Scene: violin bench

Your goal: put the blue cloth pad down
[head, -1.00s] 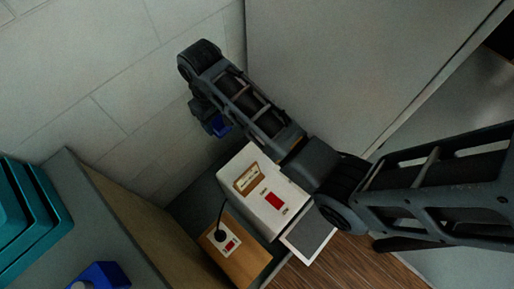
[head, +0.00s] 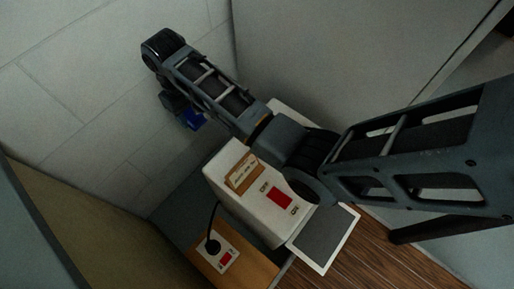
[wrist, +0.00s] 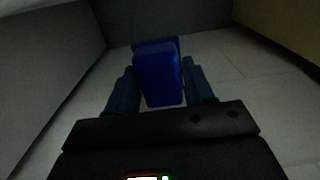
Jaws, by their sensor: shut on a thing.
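The blue cloth pad (wrist: 160,78) is held between the two fingers of my gripper (wrist: 160,88) in the wrist view. My gripper is shut on it. In the head view the pad (head: 194,119) shows as a small dark blue patch below my arm's far end, near the pale block wall. My gripper's fingers are mostly hidden behind my arm there. The pad looks clear of any surface in the wrist view, with the pale tiled surface behind it.
A white box (head: 249,205) with a red panel and a small label stands below my arm. Beside it is a wooden block (head: 238,268) with a black-corded switch plate (head: 219,254). A grey-topped white plate (head: 324,239) lies at right. A tan panel (head: 75,225) rises at lower left.

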